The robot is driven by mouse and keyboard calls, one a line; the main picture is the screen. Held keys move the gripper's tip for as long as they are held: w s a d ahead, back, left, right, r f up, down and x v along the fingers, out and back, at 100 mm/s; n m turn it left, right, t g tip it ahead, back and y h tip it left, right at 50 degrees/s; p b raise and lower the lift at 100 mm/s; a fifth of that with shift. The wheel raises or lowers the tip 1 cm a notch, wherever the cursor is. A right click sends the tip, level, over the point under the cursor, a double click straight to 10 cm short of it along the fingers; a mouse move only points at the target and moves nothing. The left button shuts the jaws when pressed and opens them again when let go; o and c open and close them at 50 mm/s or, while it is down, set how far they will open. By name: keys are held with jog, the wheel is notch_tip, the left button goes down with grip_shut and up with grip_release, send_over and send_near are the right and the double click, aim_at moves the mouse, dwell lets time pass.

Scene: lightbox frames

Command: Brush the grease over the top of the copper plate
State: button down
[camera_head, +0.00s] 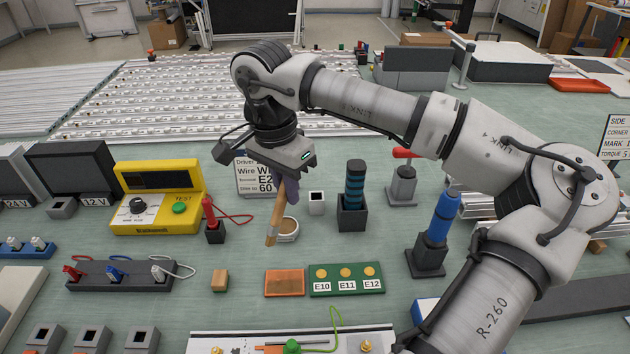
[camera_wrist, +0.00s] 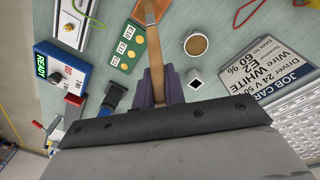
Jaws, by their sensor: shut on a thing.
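My gripper (camera_head: 287,190) is shut on a brush (camera_head: 276,222) with a flat wooden handle. The brush points down and slightly left, its tip above the bench. In the wrist view the brush (camera_wrist: 154,55) runs up from between the gripper's purple fingers (camera_wrist: 158,84). A small round cup (camera_head: 290,237) with tan content, apparently the grease, stands just right of the brush. The cup also shows in the wrist view (camera_wrist: 196,46). The copper plate (camera_head: 284,282) lies flat in front of the cup, left of a green board. I cannot tell if grease is on the bristles.
The green board (camera_head: 346,280) has copper discs marked E10, E11 and E12. A wooden block (camera_head: 219,281) lies left of the plate. A yellow tester (camera_head: 158,195), red-handled tool (camera_head: 212,222) and dark holder (camera_head: 353,212) stand around the cup. A job card (camera_wrist: 262,72) stands behind.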

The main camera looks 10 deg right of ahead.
jog(key=shift+g, duration=0.3)
jog(key=a+f, duration=0.1)
jog(key=w+a+f+b, duration=0.1)
jog(key=f, duration=0.2)
jog(key=shift+w+a+f, duration=0.2)
jog(key=shift+w+a, duration=0.1)
jog(key=shift+a, duration=0.1)
jog(key=shift+d+b, duration=0.1)
jog(key=shift+b, duration=0.2)
